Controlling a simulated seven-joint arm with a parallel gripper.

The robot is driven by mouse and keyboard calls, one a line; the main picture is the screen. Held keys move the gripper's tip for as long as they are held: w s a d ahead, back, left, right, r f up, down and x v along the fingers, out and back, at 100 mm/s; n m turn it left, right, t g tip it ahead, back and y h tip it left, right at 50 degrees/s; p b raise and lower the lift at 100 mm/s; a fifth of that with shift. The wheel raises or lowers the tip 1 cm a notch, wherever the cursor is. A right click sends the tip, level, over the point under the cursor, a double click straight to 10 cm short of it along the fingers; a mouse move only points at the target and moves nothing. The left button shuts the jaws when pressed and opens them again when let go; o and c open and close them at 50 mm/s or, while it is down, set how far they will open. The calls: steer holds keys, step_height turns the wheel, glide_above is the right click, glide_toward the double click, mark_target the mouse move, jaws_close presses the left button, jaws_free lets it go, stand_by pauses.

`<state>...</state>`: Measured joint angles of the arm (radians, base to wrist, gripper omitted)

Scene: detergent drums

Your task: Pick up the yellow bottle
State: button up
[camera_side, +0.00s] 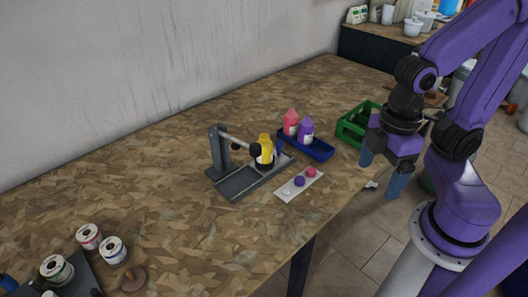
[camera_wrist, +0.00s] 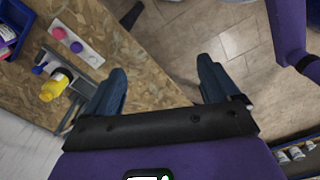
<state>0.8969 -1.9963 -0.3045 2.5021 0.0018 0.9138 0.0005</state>
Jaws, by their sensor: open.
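The yellow bottle (camera_side: 266,148) stands upright in a grey metal stand (camera_side: 240,182) on the wooden table, with dark round clamp pads beside it. In the wrist view the yellow bottle (camera_wrist: 52,88) shows at the left, apart from my fingers. My gripper (camera_side: 381,176) is at the table's right edge, well to the right of the bottle, pointing down. Its two blue fingers are spread wide and empty; in the wrist view the gap of my gripper (camera_wrist: 163,82) is over the table edge and floor.
A blue tray (camera_side: 318,153) holds a pink bottle (camera_side: 291,122) and a purple bottle (camera_side: 306,130). A green crate (camera_side: 352,128) stands near my gripper. A white strip (camera_side: 290,192) with coloured caps lies in front of the stand. Several cans (camera_side: 89,236) stand at the lower left. The table's middle left is clear.

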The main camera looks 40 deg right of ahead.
steer(key=w+a+r+m, duration=0.2)
steer(key=w+a+m, duration=0.2)
steer(key=w+m, duration=0.65)
steer(key=m, duration=2)
glide_above(265, 136)
step_height(265, 136, down, 4)
step_height(265, 136, down, 18)
steer(key=shift+w+r, duration=0.1)
steer(key=shift+r, duration=0.15)
steer(key=shift+c, duration=0.3)
steer(key=c, duration=1.2)
